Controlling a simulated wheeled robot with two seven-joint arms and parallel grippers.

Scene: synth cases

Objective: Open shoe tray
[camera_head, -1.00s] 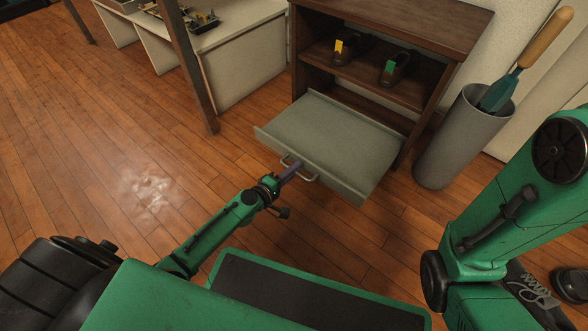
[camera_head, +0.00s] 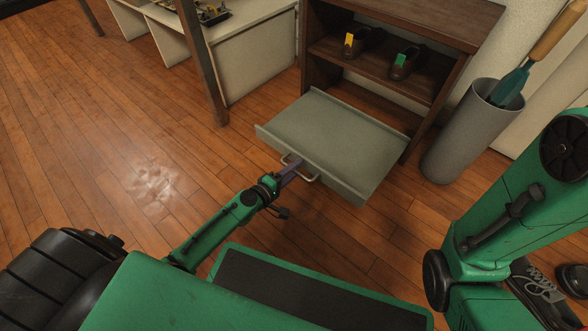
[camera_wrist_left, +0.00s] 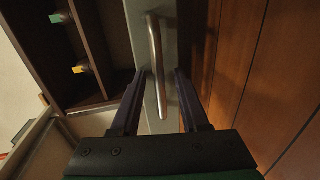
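The grey shoe tray (camera_head: 325,130) is pulled well out of the low part of the dark wooden shelf unit (camera_head: 400,20). Its top looks flat and empty. A metal bar handle (camera_head: 312,178) sits on its front and also shows in the left wrist view (camera_wrist_left: 154,45). My left gripper (camera_head: 292,170) is at this handle, with its two fingers (camera_wrist_left: 159,74) on either side of the bar. My right gripper is out of view.
Shoes with a yellow tag (camera_head: 349,40) and a green tag (camera_head: 399,61) stand on the shelf above. A grey bin (camera_head: 470,135) stands right of the unit. A wooden post (camera_head: 202,60) and white bench (camera_head: 255,65) are left. More shoes (camera_head: 540,285) lie lower right. Left floor is clear.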

